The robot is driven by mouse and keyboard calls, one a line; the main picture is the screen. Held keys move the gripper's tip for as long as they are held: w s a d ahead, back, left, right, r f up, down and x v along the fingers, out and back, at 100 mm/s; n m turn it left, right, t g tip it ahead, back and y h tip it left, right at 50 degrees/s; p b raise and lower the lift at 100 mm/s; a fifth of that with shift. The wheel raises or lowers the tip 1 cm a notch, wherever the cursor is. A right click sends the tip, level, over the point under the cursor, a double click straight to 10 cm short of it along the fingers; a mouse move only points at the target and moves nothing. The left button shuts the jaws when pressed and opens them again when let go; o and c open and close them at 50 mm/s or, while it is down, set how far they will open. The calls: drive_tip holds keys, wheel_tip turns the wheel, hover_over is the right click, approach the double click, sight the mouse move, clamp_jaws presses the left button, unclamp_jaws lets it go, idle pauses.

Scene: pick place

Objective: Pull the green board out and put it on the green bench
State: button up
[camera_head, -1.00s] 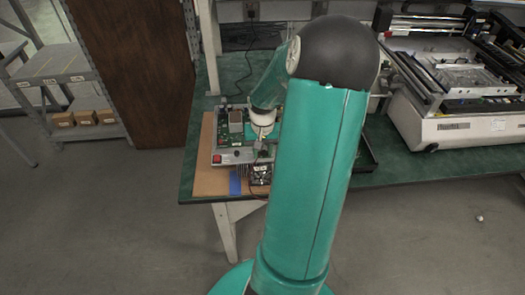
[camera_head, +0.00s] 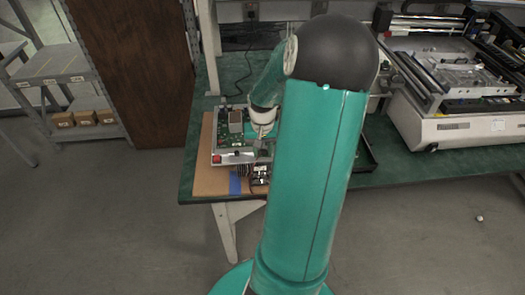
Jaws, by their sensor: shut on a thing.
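The green board (camera_head: 231,122) lies in a fixture (camera_head: 233,157) with a grey front and a red button, near the left end of the green bench (camera_head: 233,72). My gripper (camera_head: 263,138) is at the board's right side, with its tips pointing down. It is shut on what appears to be the board's right part; the grip is small and partly hidden. My own arm covers the area right of the gripper.
A brown mat (camera_head: 205,180) with blue tape (camera_head: 235,184) lies under the fixture. A dark part with wires (camera_head: 260,174) lies in front. A large white machine (camera_head: 460,125) stands on the right. Bare bench top shows behind the fixture.

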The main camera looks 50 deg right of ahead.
drive_tip(key=shift+r, duration=0.4)
drive_tip(key=shift+w+r, duration=0.1)
drive_tip(key=shift+r, duration=0.1)
drive_tip(key=shift+r, duration=0.35)
drive_tip(key=shift+r, duration=0.2)
